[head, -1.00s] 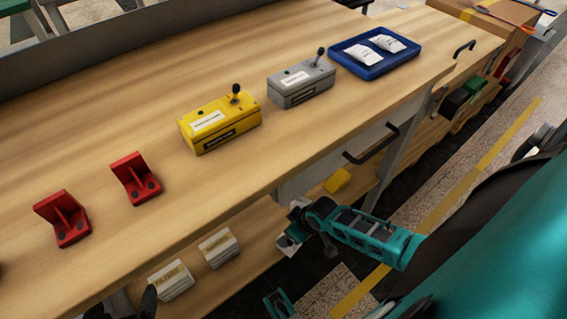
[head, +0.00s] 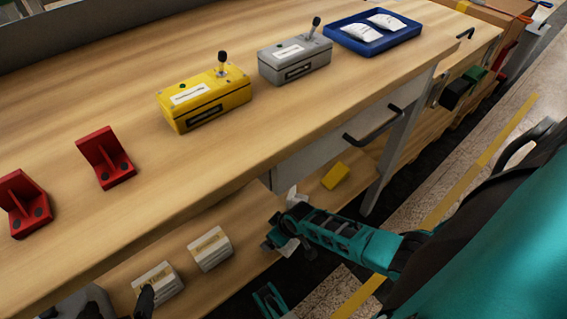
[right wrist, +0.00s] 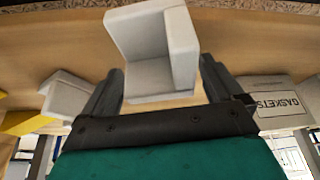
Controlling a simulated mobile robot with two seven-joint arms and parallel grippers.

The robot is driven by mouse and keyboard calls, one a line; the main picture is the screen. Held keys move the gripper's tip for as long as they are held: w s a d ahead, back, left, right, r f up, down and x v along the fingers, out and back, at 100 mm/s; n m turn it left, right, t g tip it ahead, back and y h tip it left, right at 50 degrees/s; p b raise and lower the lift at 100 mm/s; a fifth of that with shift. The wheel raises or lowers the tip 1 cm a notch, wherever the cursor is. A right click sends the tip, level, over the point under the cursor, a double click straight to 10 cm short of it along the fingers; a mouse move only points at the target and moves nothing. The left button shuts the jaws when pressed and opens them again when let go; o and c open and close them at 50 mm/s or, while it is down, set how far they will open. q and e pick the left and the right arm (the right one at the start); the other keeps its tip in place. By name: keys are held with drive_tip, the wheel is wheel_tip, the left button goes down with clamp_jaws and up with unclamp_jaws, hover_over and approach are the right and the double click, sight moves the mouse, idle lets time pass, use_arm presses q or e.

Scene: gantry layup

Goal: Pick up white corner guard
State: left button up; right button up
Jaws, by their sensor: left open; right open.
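A white corner guard (right wrist: 152,55), an L-shaped block, stands on the lower wooden shelf in the right wrist view. It lies just ahead of and between the fingertips of my right gripper (right wrist: 160,82), which is open; I cannot tell whether they touch it. In the head view my right gripper (head: 273,236) reaches over the lower shelf and partly hides the white guard there. A second white guard (right wrist: 66,96) stands left of the fingers in the right wrist view. My left gripper (head: 120,303) is open at the bottom left of the head view, by a labelled box.
Two labelled boxes, one (head: 210,248) nearer my right gripper and one (head: 157,284), and a yellow block (head: 335,175) share the lower shelf. The tabletop (head: 180,165) overhangs it, carrying red brackets (head: 106,158), yellow (head: 205,103) and grey (head: 295,62) control boxes, and a blue tray (head: 340,37).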

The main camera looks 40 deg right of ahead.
drive_tip(key=c, duration=1)
